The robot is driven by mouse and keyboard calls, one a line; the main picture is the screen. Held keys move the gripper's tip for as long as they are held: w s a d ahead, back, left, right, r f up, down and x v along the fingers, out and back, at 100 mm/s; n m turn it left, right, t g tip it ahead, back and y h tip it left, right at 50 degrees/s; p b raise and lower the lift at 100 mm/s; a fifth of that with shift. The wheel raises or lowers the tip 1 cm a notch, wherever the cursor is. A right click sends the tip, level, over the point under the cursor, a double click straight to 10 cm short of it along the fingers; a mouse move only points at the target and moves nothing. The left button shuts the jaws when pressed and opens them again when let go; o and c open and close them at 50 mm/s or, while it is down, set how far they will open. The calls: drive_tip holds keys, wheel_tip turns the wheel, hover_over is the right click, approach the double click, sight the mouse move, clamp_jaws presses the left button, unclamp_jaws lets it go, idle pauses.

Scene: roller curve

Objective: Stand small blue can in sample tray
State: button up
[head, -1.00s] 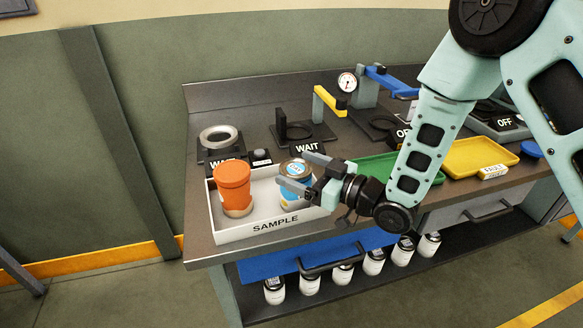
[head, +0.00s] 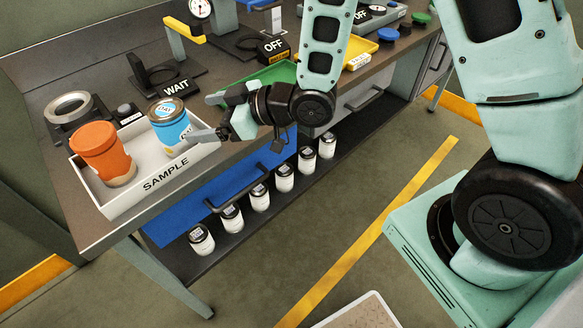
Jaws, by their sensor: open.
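The small blue can (head: 170,124) stands upright in the right part of the white sample tray (head: 155,186), with a blue label and a metal lid. An orange container (head: 102,153) stands in the left part of the same tray. My gripper (head: 206,117) is open and empty. It is just right of the blue can, with its fingers pointing toward it; the near finger reaches over the tray's right end. A gap shows between the can and most of the gripper.
A metal ring fixture (head: 70,108) and a WAIT sign (head: 177,87) stand behind the tray. A green tray (head: 272,76) lies behind my gripper. A blue drawer (head: 220,190) is below the bench top, and several white jars (head: 259,196) stand on the lower shelf.

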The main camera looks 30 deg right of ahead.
drive_tip(key=s+d+r+m+g+h, duration=0.1)
drive_tip(key=s+d+r+g+h, duration=0.1)
drive_tip(key=s, duration=1)
drive_tip(key=s+d+r+m+g+h, duration=0.2)
drive_tip(key=s+g+h, duration=0.4)
drive_tip(key=s+h, duration=0.3)
drive_tip(key=s+d, duration=0.1)
drive_tip(key=s, duration=0.2)
drive_tip(key=shift+s+d+r+m+g, duration=0.15)
drive_tip(key=shift+d+r+m+g, duration=0.15)
drive_tip(key=shift+d, duration=0.1)
